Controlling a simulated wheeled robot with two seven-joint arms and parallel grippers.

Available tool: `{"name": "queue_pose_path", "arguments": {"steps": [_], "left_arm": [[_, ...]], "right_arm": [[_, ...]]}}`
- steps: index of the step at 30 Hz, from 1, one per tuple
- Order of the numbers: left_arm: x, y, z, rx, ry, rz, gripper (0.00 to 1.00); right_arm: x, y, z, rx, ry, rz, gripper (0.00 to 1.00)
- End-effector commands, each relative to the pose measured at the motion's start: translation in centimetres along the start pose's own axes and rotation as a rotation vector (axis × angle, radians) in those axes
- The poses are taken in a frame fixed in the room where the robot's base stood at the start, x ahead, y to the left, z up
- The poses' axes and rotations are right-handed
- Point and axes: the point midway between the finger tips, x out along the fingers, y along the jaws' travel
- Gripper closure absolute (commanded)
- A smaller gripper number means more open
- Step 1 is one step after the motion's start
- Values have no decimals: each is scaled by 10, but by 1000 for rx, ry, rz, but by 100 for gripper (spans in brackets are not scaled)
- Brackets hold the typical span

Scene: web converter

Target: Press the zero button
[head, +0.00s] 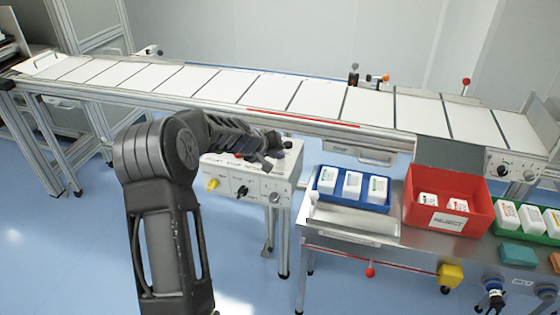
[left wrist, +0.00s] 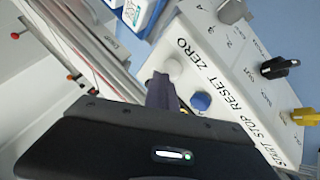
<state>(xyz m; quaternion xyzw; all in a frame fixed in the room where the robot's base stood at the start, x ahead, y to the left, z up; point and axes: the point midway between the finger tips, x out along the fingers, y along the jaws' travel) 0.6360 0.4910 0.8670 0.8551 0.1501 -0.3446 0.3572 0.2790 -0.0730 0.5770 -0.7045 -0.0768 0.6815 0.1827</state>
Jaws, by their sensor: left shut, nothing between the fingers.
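The white control box (head: 264,185) stands below the conveyor, left of the steel bench. In the left wrist view its top panel (left wrist: 235,75) carries the words START, STOP, RESET and ZERO. The zero button (left wrist: 172,67) is a pale round cap beside the word ZERO. A blue button (left wrist: 200,101) sits beside RESET. My left gripper (head: 270,158) is over the box top, shut and empty. Its dark fingertips (left wrist: 161,88) show close to the zero button; I cannot tell whether they touch it. The START and STOP buttons are hidden behind the gripper in that view. My right gripper is not in view.
The conveyor (head: 215,84) runs behind the box. The bench at right holds a blue tray (head: 325,188), a red bin (head: 480,225) and a green tray (head: 495,228) with small packs. Yellow (head: 212,184) and black (head: 242,191) knobs stick out of the box front.

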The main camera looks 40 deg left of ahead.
Motion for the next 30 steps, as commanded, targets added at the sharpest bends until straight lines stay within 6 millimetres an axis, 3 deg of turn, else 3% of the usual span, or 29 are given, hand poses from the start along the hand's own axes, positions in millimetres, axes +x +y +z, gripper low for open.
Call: {"name": "queue_pose_path", "arguments": {"steps": [30], "left_arm": [[3,-2,3,0,-2,0,100]], "right_arm": [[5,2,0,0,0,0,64]]}}
